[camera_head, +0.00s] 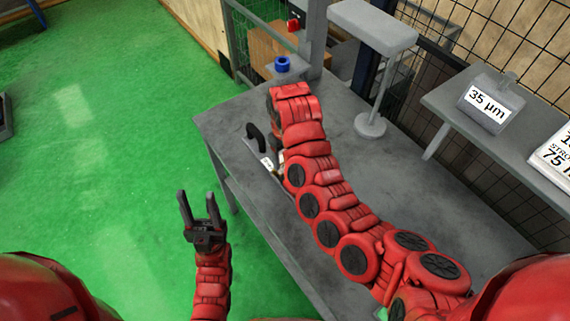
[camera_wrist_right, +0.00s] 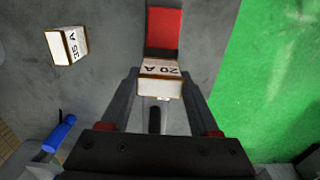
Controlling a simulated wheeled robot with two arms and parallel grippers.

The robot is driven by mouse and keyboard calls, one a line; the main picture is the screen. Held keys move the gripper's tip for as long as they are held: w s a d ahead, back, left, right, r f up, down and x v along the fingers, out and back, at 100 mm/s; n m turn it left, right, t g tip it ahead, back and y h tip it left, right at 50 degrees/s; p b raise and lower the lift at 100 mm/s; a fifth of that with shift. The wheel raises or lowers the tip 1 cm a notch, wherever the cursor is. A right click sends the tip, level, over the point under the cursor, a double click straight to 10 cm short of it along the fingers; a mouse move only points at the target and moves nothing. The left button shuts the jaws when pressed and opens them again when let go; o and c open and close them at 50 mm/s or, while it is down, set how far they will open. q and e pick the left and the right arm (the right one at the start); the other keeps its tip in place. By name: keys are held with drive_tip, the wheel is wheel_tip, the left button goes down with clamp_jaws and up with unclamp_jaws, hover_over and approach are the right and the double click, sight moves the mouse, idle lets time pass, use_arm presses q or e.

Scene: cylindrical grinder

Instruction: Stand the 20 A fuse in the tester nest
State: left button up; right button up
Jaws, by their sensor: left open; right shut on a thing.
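The 20 A fuse (camera_wrist_right: 161,80) is a white block with brown edges. In the right wrist view its label reads upside down. My right gripper (camera_wrist_right: 160,88) is shut on it, with the fuse between the fingertips. How high it is above the grey table I cannot tell. In the head view my right arm hides most of this gripper. My left gripper (camera_head: 201,212) is open and empty over the green floor, left of the table. I cannot make out the tester nest for certain in either view.
A 35 A fuse (camera_wrist_right: 66,45) lies on the grey table (camera_head: 232,118). A red block (camera_wrist_right: 164,30) is just beyond the held fuse. A black curved handle (camera_head: 256,137) stands near the table's left edge. A blue ring (camera_head: 282,64) is at the far end; a grey stand (camera_head: 370,124) is right of my arm.

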wheel_tip(320, 180, down, 3)
drive_tip(key=shift+f+p, duration=0.1)
drive_tip(key=shift+p, duration=0.95)
drive_tip(key=shift+f, duration=0.25)
drive_tip(key=o, duration=1.5)
drive_tip(key=shift+c, duration=0.2)
drive_tip(key=shift+r, duration=0.1)
